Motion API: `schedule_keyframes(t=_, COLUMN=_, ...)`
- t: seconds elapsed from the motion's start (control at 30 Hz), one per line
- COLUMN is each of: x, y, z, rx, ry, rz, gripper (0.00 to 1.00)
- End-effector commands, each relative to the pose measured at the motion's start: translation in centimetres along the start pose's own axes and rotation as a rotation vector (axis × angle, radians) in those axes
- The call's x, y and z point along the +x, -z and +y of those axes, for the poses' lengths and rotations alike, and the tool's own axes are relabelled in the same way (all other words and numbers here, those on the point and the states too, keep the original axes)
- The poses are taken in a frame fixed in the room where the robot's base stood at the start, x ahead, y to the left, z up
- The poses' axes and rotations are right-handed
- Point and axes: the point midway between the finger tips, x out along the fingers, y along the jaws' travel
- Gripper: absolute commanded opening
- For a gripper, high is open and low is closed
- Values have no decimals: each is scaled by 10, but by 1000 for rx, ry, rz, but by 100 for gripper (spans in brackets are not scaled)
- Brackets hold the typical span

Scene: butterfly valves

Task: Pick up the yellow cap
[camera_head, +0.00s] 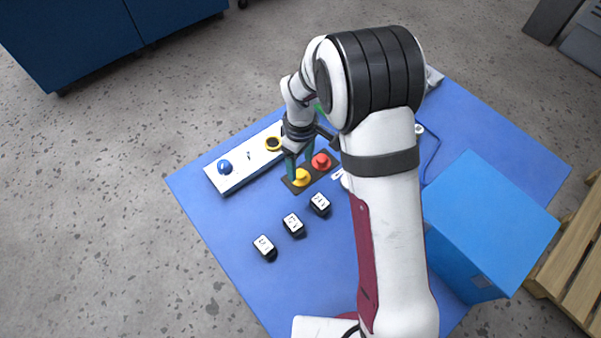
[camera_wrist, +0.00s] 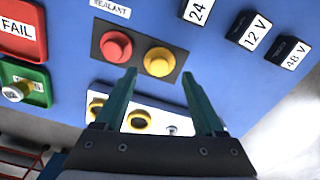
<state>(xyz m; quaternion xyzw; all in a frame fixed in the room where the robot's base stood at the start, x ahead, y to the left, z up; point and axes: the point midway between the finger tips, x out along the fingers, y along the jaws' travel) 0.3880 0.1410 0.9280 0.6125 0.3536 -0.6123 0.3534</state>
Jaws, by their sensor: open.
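The yellow cap (camera_head: 302,176) sits on a dark plate beside a red cap (camera_head: 321,161). In the wrist view the yellow cap (camera_wrist: 158,62) is right of the red cap (camera_wrist: 116,47), on the same dark plate (camera_wrist: 138,44). My gripper (camera_wrist: 161,82) is open, with two green fingers apart and nothing between them. In the wrist view its fingertips lie just below the yellow cap, to either side of it. In the head view my gripper (camera_head: 300,165) is right at the caps and partly covers the plate; I cannot tell its exact height.
Several black blocks with white labels (camera_head: 293,224) stand in front. A blue box (camera_head: 486,222) stands at the right. The blue mat (camera_head: 235,258) is bare at front left.

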Motion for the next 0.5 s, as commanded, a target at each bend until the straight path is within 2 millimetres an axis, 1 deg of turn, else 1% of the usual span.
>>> schedule_keyframes(t=0.03, x=11, y=-1, z=0, rx=0, ry=3, rz=-4, gripper=71)
schedule_keyframes(t=0.1, x=24, y=-1, z=0, rx=-1, ry=2, rz=-3, gripper=71)
schedule_keyframes(t=0.17, x=31, y=-1, z=0, rx=0, ry=1, rz=-3, gripper=71)
schedule_keyframes(t=0.23, x=35, y=0, z=1, rx=0, ry=0, rz=-1, gripper=71)
schedule_keyframes(t=0.4, x=35, y=0, z=1, rx=0, ry=-1, rz=0, gripper=71)
schedule_keyframes(t=0.47, x=34, y=0, z=1, rx=0, ry=-1, rz=0, gripper=60)
schedule_keyframes(t=0.5, x=34, y=0, z=1, rx=0, ry=-1, rz=0, gripper=53)
